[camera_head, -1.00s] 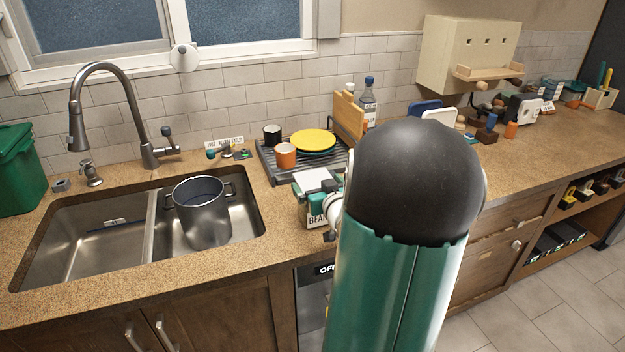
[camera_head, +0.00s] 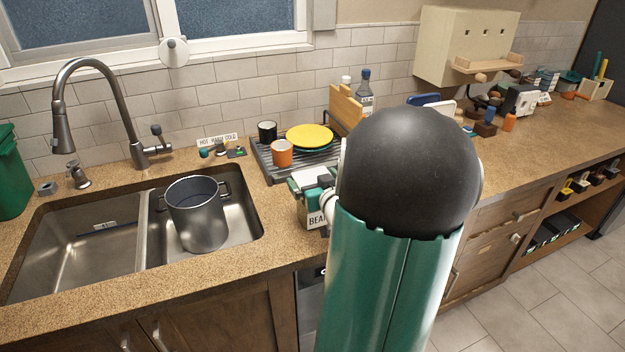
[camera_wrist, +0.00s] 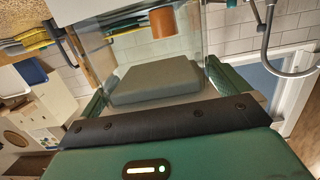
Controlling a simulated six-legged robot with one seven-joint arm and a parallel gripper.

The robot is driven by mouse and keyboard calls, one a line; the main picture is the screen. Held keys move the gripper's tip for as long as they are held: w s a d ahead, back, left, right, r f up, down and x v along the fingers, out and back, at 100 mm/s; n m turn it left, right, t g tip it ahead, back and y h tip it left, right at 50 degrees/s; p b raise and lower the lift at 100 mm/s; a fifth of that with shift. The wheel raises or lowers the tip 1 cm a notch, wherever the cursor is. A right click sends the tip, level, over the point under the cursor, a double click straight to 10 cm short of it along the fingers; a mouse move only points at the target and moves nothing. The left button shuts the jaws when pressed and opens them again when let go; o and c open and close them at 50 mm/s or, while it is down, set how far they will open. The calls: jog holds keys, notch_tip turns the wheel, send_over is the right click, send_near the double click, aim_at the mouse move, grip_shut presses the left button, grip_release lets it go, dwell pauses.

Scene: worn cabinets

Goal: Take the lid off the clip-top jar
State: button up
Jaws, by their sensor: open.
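The clip-top jar (camera_head: 314,216) stands near the counter's front edge, partly hidden behind my arm. Its label shows only the letters "BEA". A pale flat piece and green parts show at its top, where my gripper and the jar overlap. In the wrist view, clear glass walls surround a grey-green rounded lid-like block (camera_wrist: 155,82). My gripper (camera_wrist: 165,92) is open, with a green finger on either side of this block. I cannot tell whether the fingers touch it. The jar's clip is not clearly visible.
A steel pot (camera_head: 197,215) stands in the right sink basin. A drying rack (camera_head: 262,165) behind the jar holds an orange mug (camera_head: 281,153), a dark mug (camera_head: 267,131) and a yellow plate (camera_head: 309,136). The faucet (camera_head: 115,100) rises at left.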

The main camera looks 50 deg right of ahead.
jog(key=shift+w+d+f, duration=0.1)
jog(key=shift+c, duration=0.2)
jog(key=c, duration=0.7)
